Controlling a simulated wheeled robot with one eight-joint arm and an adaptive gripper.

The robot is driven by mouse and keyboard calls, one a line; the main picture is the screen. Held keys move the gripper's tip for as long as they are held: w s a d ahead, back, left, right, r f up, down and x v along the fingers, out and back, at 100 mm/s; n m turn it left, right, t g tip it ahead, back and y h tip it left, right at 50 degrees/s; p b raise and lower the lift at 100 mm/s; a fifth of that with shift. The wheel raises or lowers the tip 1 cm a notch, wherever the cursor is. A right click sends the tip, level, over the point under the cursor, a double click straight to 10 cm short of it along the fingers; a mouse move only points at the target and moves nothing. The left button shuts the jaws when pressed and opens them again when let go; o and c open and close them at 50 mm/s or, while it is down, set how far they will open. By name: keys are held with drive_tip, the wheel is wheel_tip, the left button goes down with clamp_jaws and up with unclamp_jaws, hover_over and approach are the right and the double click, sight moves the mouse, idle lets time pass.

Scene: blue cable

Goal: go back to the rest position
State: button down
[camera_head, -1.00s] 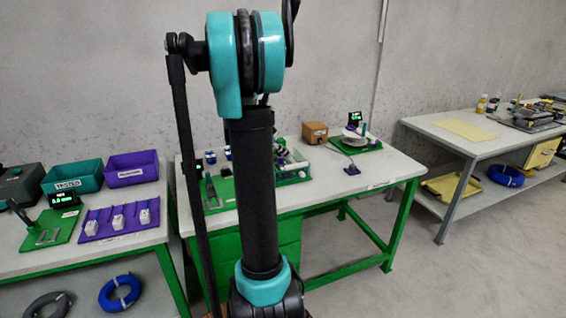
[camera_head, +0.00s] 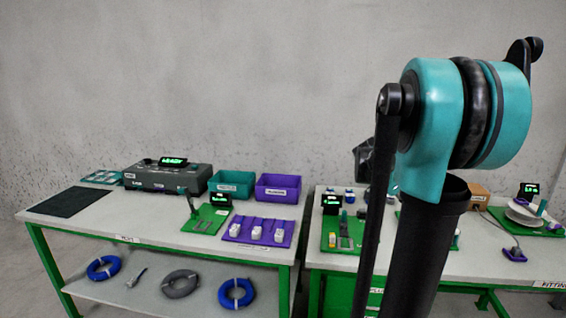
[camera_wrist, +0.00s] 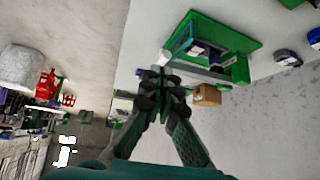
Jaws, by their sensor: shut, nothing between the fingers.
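My gripper (camera_wrist: 163,92) shows in the wrist view with its two dark fingers together and nothing between them. It is in the air, with a workbench and a green fixture (camera_wrist: 242,38) beyond it. In the head view my teal and black arm stands on the right side and covers part of the right bench; my fingertips are not visible there. Blue cable coils (camera_head: 104,268) and (camera_head: 236,293) lie on the lower shelf of the left bench (camera_head: 120,232), with a grey coil (camera_head: 180,286) between them.
The left bench carries a grey tester (camera_head: 165,177), a teal bin (camera_head: 233,184), a purple bin (camera_head: 278,188) and a purple tray (camera_head: 258,232) with white parts. The right bench holds green fixtures and a cable spool (camera_head: 524,213). Bare wall stands behind.

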drive_tip(key=s+a+f+n+t+y, duration=0.1)
drive_tip(key=s+a+f+n+y, duration=0.1)
drive_tip(key=s+a+f+n, duration=0.3)
drive_tip(key=s+a+f+n+t+y, duration=0.1)
drive_tip(key=s+a+f+n+y, duration=0.2)
drive_tip(key=a, duration=0.9)
drive_tip(key=s+a+f+n+t+y, duration=0.2)
drive_tip(key=s+a+f+n+y, duration=0.1)
drive_tip(key=s+a+f+n, duration=0.5)
drive_tip(key=shift+s+a+f+n, duration=0.35)
drive_tip(key=shift+f+n, duration=0.35)
drive_tip(key=shift+n, duration=0.5)
drive_tip(key=shift+d, duration=0.1)
